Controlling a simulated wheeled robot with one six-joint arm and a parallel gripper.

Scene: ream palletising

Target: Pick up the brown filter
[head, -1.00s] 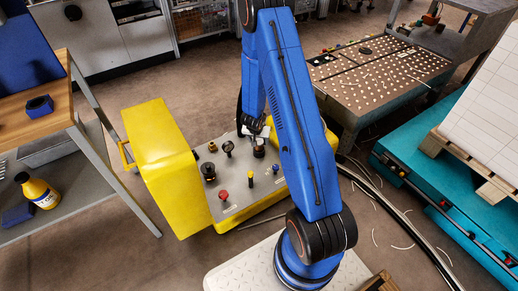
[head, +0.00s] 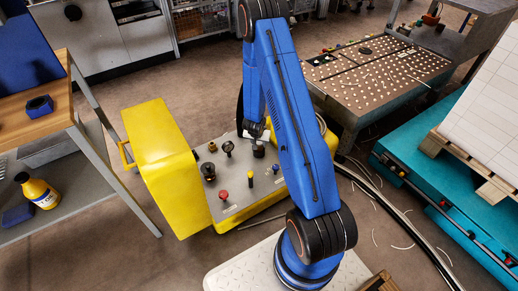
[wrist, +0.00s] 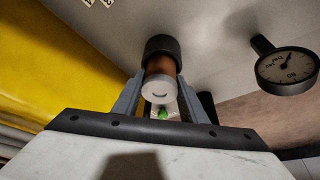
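The brown filter (wrist: 161,70) shows in the wrist view as a short brown cylinder with a white near end and a wider black part at its far end. The two fingers of my gripper (wrist: 161,88) stand on either side of it, seemingly with a narrow gap at each side, so I take the gripper as open around it. In the head view my gripper (head: 255,130) is over the far edge of the grey panel (head: 235,209) on the yellow console. The filter's brown body cannot be made out there, near my arm.
A round dial gauge (wrist: 287,68) stands to the right in the wrist view. A red knob (head: 223,196), a yellow knob (head: 251,177) and black fittings (head: 208,172) stand on the panel. The yellow housing (head: 165,165) rises at its left.

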